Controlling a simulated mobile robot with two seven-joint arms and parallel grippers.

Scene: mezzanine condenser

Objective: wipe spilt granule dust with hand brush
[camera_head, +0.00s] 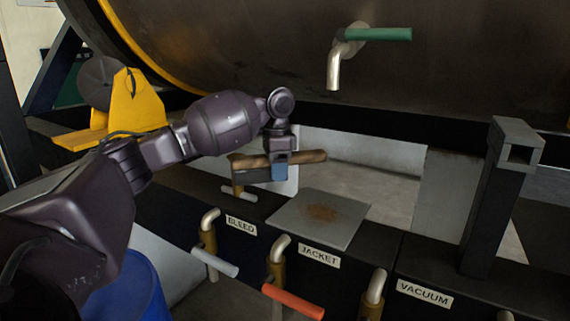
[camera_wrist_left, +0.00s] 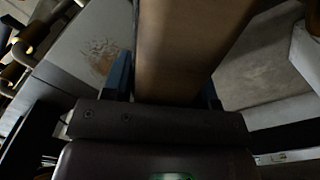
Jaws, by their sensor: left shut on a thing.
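My left gripper (camera_head: 280,170) is shut on the wooden hand brush (camera_head: 305,157) and holds it above the black bench, just behind and left of a grey plate (camera_head: 342,236). A brown patch of granule dust (camera_head: 322,213) lies on the middle of the plate. In the left wrist view the brush (camera_wrist_left: 190,45) fills the space between the blue fingers, and the dust (camera_wrist_left: 101,54) shows to its left on the plate (camera_wrist_left: 70,50). The brush looks apart from the plate. The brush's bristles are hard to make out. My right gripper is not in view.
Valves labelled BLEED (camera_head: 241,226), JACKET (camera_head: 319,256) and VACUUM (camera_head: 425,293) line the front, with a red handle (camera_head: 293,301) sticking out. A dark post (camera_head: 496,200) stands at right. A large drum with a green-handled tap (camera_head: 375,34) hangs above. A yellow bracket (camera_head: 123,105) is at left.

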